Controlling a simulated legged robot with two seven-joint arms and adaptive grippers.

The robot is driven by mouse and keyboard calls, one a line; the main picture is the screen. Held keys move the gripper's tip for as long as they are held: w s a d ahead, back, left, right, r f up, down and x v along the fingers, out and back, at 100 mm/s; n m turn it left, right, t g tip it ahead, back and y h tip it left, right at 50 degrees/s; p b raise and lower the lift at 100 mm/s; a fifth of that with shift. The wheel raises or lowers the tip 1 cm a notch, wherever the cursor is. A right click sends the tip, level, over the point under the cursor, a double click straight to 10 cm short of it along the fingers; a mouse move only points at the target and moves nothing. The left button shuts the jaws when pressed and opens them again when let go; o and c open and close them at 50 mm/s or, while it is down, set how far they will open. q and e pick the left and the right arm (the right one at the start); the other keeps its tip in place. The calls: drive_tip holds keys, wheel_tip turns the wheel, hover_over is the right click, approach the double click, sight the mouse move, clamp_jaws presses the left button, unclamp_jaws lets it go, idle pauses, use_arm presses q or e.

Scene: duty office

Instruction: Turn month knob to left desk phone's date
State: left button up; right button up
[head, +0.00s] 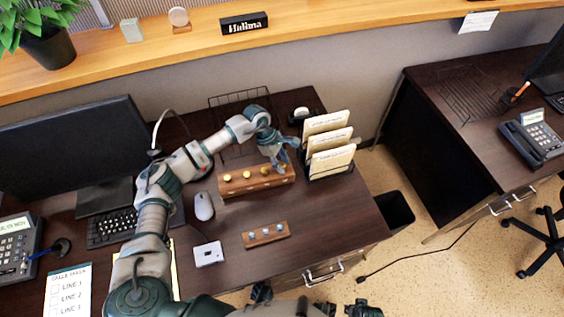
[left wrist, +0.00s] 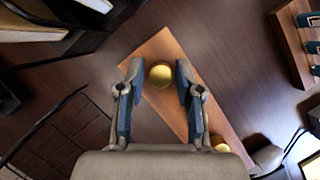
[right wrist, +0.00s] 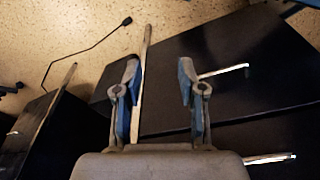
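A wooden block (head: 232,187) with a row of several gold knobs stands on the dark desk. My left gripper (head: 283,158) is over its right end. In the left wrist view the fingers (left wrist: 159,82) are open, one on each side of the end gold knob (left wrist: 160,75); contact cannot be told. Another gold knob (left wrist: 220,144) lies farther along. The left desk phone (head: 17,248) is at the far left; its small display (head: 14,226) seems to end in "NOV", the rest is unclear. My right gripper (right wrist: 158,95) is open and empty, above the floor and drawer fronts.
A file holder (head: 331,172) stands right of the block, a smaller wooden block with blue-grey knobs (head: 266,235) in front. A mouse (head: 203,206), keyboard (head: 110,227) and monitor (head: 70,150) are to the left. Another phone (head: 533,138) is on the right desk.

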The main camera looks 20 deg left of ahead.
use_arm(q)
drive_tip(key=shift+a, duration=0.1)
clamp_jaws()
use_arm(e)
drive_tip(key=shift+a, duration=0.1)
drive_tip(key=shift+w+r, duration=0.1)
drive_tip(key=shift+w, duration=0.05)
use_arm(q)
drive_tip(key=shift+r+n, duration=0.1)
drive_tip(key=shift+n, duration=0.3)
drive_tip(key=n+t+p, duration=0.2)
drive_tip(key=n+p, duration=0.1)
drive_tip(key=n, duration=0.1)
drive_tip(key=shift+n, duration=0.6)
use_arm(e)
drive_tip(key=s+f, duration=0.3)
drive_tip(key=f, duration=0.5)
drive_tip(key=shift+d+f, duration=0.25)
drive_tip(key=shift+f, duration=0.05)
use_arm(q)
drive_tip(key=o, duration=0.5)
unclamp_jaws()
